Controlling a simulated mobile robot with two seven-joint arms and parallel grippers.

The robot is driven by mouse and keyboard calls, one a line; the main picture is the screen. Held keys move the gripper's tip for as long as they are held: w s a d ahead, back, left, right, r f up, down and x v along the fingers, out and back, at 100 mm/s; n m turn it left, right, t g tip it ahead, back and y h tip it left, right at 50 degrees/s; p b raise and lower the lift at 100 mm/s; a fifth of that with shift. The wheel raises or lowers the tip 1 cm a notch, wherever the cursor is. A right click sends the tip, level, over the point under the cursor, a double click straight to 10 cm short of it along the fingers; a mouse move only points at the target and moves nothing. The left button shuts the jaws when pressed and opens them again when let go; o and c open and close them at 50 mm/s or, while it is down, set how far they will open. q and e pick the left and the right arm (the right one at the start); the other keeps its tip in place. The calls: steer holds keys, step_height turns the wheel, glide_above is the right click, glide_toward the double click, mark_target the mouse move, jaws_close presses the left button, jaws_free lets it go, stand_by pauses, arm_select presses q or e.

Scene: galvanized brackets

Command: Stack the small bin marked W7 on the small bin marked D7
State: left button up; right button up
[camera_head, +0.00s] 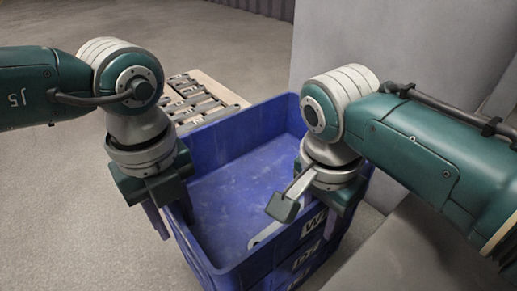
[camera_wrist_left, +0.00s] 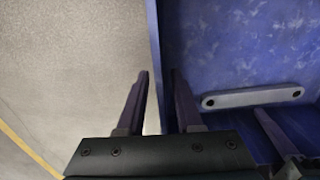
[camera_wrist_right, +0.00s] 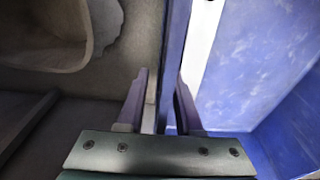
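A blue bin (camera_head: 238,165) stands between my arms; its near right side has a white label (camera_head: 313,223) starting with "W", the rest hidden by my right gripper. Below it is more blue wall with white lettering (camera_head: 306,254) that I cannot read surely. A grey bracket with two holes (camera_wrist_left: 252,97) lies inside the upper bin. My left gripper (camera_wrist_left: 159,73) straddles the left wall, a finger on each side, with a small gap. My right gripper (camera_wrist_right: 164,76) straddles the opposite wall likewise, a gap showing on its outer side. I see no label D7 clearly.
A wooden pallet (camera_head: 228,91) with several dark metal bars lies behind the bin on the left. A grey wall-like block (camera_head: 345,40) stands close behind on the right. The concrete floor (camera_head: 50,200) at left is clear.

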arm_select(q)
steer(key=shift+d+r, duration=0.15)
arm_select(e)
steer(key=shift+a, duration=0.15)
arm_select(q)
step_height(320, 180, up, 12)
steer(key=shift+f, duration=0.2)
arm_select(e)
steer(key=shift+r, duration=0.1)
arm_select(q)
steer(key=shift+r, duration=0.1)
arm_select(e)
steer(key=r, duration=0.3)
steer(key=a+r, duration=0.1)
steer(key=r, duration=0.7)
steer(key=shift+s+a+r, duration=0.15)
steer(key=shift+s+r, duration=0.05)
steer(key=shift+s, duration=0.1)
steer(key=shift+s+r, duration=0.1)
steer(key=shift+r, duration=0.15)
arm_select(q)
steer(key=shift+r, duration=0.1)
arm_select(e)
steer(key=shift+r, duration=0.1)
